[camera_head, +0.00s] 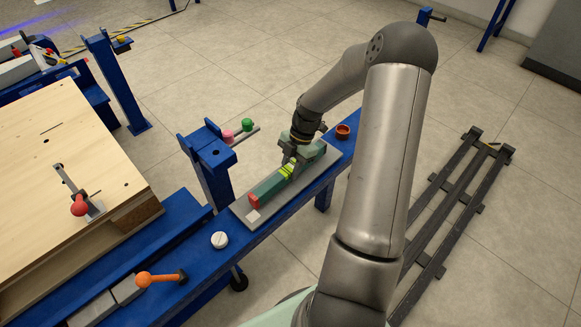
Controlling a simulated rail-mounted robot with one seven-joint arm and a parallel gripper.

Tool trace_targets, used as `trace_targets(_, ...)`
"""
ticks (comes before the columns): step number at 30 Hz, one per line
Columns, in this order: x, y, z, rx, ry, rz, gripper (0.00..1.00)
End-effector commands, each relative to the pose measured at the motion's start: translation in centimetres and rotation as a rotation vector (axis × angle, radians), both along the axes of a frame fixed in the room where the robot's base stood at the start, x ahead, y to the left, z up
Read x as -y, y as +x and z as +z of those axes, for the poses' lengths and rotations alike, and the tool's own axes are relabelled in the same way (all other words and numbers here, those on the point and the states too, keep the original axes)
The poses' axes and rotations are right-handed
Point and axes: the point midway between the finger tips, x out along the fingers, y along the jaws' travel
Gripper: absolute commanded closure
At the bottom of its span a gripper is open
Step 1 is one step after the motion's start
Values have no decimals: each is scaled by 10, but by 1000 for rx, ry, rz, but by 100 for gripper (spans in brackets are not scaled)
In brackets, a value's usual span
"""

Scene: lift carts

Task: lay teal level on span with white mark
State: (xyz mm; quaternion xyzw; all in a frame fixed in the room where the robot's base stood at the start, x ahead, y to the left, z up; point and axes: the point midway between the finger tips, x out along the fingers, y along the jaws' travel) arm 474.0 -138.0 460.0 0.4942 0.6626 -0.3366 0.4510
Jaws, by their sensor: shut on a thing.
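The teal level (270,188) is a long teal bar with a red end at its lower left. My gripper (290,171), with yellow-green fingertips, is shut on it near its middle. The span with the white mark (239,213) is a long grey plate lying along the blue beam, with a white square near its lower-left end. The level is over the span and runs roughly along it. I cannot tell whether it touches the span or is held just above it. My gripper and wrist hide part of the level's middle.
On the blue beam (205,262) are a white round disc (219,240), an orange-handled tool (160,279) and a reddish-brown cup (343,131). A blue post (209,165) stands beside the span, near pink and green knobs (246,124). A wooden panel (60,170) is at left.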

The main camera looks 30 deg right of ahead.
Motion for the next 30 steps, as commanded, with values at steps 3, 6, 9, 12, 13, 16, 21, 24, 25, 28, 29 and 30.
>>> trace_targets(3,0,0,0,0,0,0,100)
trace_targets(6,0,0,0,0,0,0,100)
trace_targets(9,0,0,0,0,0,0,100)
trace_targets(12,0,0,-1,0,0,0,100)
trace_targets(13,0,0,-2,0,0,0,100)
trace_targets(16,0,0,-4,0,0,0,100)
trace_targets(21,0,0,-7,0,0,0,100)
trace_targets(24,0,0,-9,0,0,0,100)
trace_targets(25,0,0,-10,0,0,0,100)
trace_targets(28,0,0,-12,0,0,0,100)
trace_targets(29,0,0,-12,0,0,0,100)
trace_targets(30,0,0,-12,0,0,0,63)
